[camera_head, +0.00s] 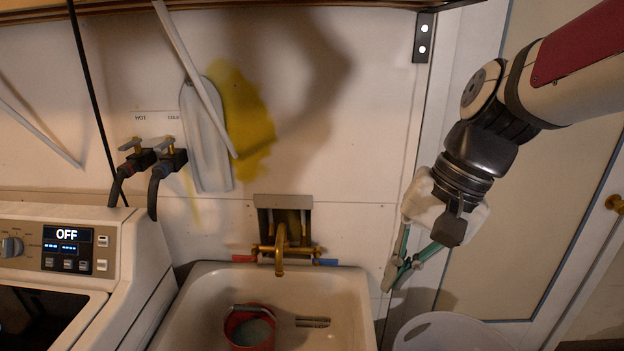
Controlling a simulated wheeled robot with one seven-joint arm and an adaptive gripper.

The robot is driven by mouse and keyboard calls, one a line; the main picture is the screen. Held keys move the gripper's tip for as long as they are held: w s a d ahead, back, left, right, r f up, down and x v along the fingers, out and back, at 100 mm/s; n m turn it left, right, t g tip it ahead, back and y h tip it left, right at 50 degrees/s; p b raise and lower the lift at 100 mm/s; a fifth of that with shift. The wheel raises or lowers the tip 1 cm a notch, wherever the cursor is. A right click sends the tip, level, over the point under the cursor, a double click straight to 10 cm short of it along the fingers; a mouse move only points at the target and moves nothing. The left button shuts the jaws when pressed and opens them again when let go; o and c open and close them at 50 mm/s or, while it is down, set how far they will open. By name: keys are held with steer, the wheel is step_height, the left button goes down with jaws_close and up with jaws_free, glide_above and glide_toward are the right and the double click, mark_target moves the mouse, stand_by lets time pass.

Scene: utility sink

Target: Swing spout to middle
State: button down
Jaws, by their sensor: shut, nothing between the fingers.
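The brass spout (280,250) is part of the faucet on the wall behind the utility sink (352,310). It points forward over the back rim, roughly at the middle of the basin's width. The faucet has a red handle (244,258) on the left and a blue handle (325,262) on the right. My gripper (389,284) is right of the sink, pointing down, with its greenish fingers shut and empty. It is well apart from the spout, near the sink's right rim.
A red bucket (232,335) sits in the basin. A washing machine (140,255) stands left of the sink. A white basket or bin (465,330) is at the lower right, below my gripper. Hot and cold hose valves (172,155) are on the wall. The space above the basin looks clear.

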steer(key=w+a+f+m+y+b, duration=0.1)
steer(key=w+f+m+y+b, duration=0.35)
steer(key=w+f, duration=0.5)
steer(key=w+f+m+y+b, duration=0.4)
steer(key=w+f+y, duration=0.2)
steer(key=w, duration=0.6)
steer(key=w+a+f+m+y+b, duration=0.1)
steer(key=w+f+m+y+b, duration=0.45)
steer(key=w+f, duration=0.4)
steer(key=p, duration=0.2)
glide_toward(281, 245)
steer(key=w+a, duration=0.4)
steer(key=a, duration=0.2)
steer(key=shift+a+n, duration=0.25)
steer(key=shift+n, duration=0.15)
steer(key=shift+r, duration=0.15)
steer(key=shift+s+a+r+g, duration=0.15)
steer(key=shift+a+g, duration=0.15)
steer(key=shift+a, duration=0.35)
steer(key=shift+d, duration=0.15)
